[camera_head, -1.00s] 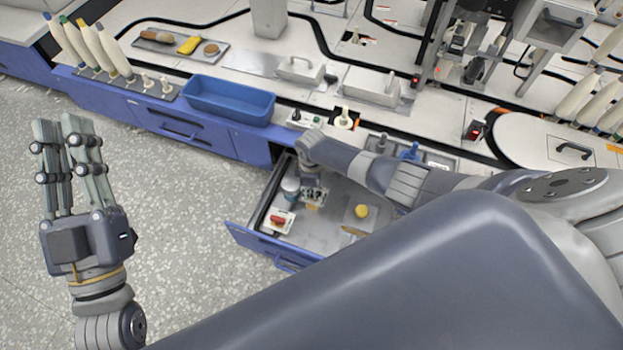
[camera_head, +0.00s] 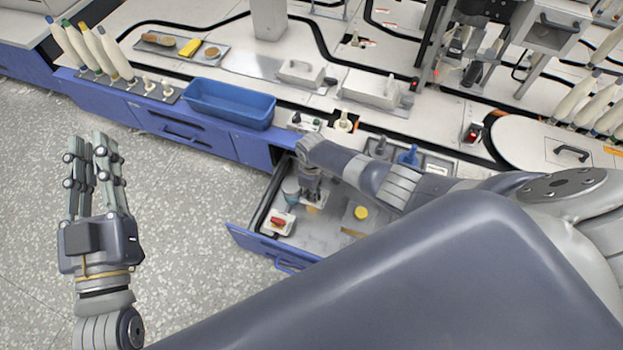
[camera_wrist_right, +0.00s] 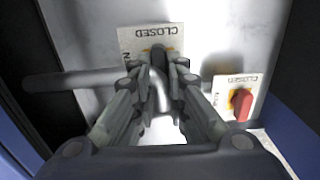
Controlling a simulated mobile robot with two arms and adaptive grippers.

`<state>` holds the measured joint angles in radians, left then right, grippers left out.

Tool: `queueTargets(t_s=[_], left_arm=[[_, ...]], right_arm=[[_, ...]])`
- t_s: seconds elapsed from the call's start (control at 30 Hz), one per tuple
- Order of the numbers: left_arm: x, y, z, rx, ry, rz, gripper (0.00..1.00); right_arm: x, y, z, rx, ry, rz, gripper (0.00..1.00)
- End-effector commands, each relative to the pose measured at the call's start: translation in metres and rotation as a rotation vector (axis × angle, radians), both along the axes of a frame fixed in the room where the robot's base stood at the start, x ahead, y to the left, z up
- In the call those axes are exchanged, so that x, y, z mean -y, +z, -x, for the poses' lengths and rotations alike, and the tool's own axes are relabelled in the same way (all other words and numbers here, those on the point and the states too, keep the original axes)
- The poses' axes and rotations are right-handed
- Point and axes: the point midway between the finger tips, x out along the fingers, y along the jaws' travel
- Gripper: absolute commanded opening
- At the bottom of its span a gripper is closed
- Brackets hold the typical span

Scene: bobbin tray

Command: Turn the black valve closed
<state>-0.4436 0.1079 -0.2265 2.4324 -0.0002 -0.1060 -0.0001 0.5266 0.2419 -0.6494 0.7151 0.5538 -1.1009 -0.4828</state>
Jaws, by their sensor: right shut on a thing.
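The black valve handle (camera_wrist_right: 159,62) shows between the fingertips of my right gripper (camera_wrist_right: 158,72) in the right wrist view. The gripper is shut on it. The handle sits on a pale plate (camera_wrist_right: 135,37) marked CLOSED, and its visible end points towards that word. The fingers hide the rest of the handle and most of the other marking. In the head view, my right gripper (camera_head: 312,188) reaches down into the open drawer (camera_head: 325,232), and the black valve is hidden there. My left gripper (camera_head: 94,170) is open and empty above the floor.
A red valve (camera_head: 278,221) on its own plate is close by; it also shows in the right wrist view (camera_wrist_right: 240,104). A grey cylinder (camera_wrist_right: 72,80) lies left of the fingers. A yellow round piece (camera_head: 361,213) is in the drawer. A blue bin (camera_head: 230,103) stands on the counter.

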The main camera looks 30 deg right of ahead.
Motion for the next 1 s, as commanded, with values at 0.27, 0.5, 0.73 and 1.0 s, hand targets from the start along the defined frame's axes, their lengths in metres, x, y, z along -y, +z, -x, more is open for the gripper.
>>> queueTargets(t_s=[0.27,0.5,0.73,1.0], left_arm=[[0.0,0.0,0.0,0.0,0.0,0.0,0.17],[0.0,0.001,0.0,0.002,-0.002,0.001,0.17],[0.0,0.001,0.0,0.002,-0.001,0.001,0.17],[0.0,0.0,0.0,0.001,-0.001,0.0,0.17]], right_arm=[[0.001,0.0,0.0,-0.001,-0.003,0.001,0.33],[0.001,0.002,0.0,0.0,-0.002,0.0,0.33],[0.001,0.021,-0.001,0.003,-0.001,-0.001,0.33],[0.001,0.06,-0.001,0.003,0.0,0.0,0.33]])
